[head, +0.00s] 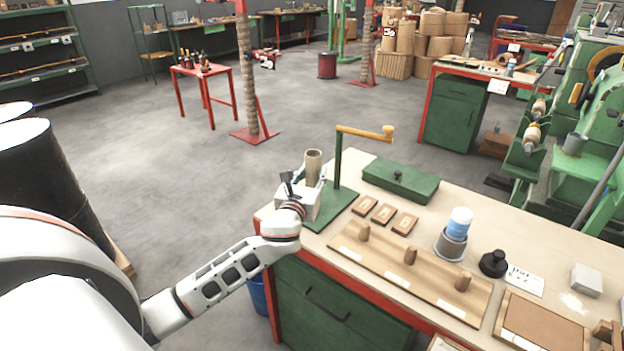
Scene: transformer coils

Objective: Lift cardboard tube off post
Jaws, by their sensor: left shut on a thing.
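A brown cardboard tube (313,167) stands upright at the far left corner of the workbench. My left gripper (308,180) is shut on it, with the white gripper body (298,205) in front of its lower part. A green post (338,162) rises from a green base plate (333,210) just right of the tube. A yellow arm (365,133) with a knob reaches right from the post's top. In the picture the tube is beside this post, not around it. The tube's lower end is hidden, so I cannot tell what is under it. My right gripper is not in view.
The workbench (385,170) holds a green box (400,182), small wooden blocks (383,213), a wooden board with pegs (400,265), a blue-and-white bottle (458,222) in a grey cup and a black knob-shaped item (493,263). Dark cylinders (45,190) stand at the left.

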